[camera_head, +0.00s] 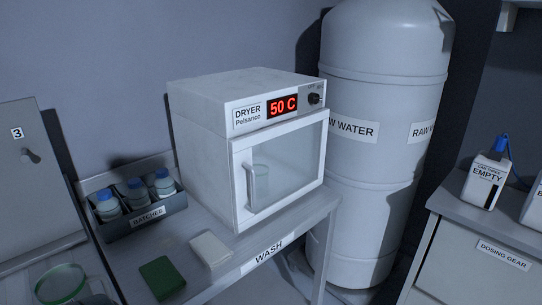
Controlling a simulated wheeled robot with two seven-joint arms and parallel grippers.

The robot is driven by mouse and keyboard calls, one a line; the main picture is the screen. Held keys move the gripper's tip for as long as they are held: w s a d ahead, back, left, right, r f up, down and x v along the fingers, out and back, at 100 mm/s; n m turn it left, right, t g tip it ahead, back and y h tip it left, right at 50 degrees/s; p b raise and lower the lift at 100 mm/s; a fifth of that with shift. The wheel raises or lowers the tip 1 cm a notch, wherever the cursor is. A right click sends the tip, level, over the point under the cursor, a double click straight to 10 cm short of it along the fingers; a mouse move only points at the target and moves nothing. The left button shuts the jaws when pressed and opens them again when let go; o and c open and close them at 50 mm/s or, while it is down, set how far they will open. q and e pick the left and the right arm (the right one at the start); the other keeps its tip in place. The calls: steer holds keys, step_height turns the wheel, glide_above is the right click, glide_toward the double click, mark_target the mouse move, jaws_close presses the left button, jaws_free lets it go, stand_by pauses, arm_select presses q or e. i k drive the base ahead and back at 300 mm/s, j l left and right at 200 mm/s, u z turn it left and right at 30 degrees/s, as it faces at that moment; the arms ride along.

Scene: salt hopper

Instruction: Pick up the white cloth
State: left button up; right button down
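The white cloth (211,250), a small folded-looking pale rectangle, lies flat on the grey bench labelled WASH (232,270), in front of the dryer. A dark green rectangular pad (162,278) lies just to its left and nearer, apart from it. Nothing covers the white cloth. Neither of my grippers shows in the head view.
The white dryer (205,150), reading 50 C, stands close behind the cloth with its door shut and a beaker inside. A batches tray (147,226) with blue-capped bottles is at left. A green-rimmed round dish (60,284) is at lower left. A raw water tank (375,180) stands right.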

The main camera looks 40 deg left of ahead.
mark_target(208, 246)
steer(key=u, duration=1.8)
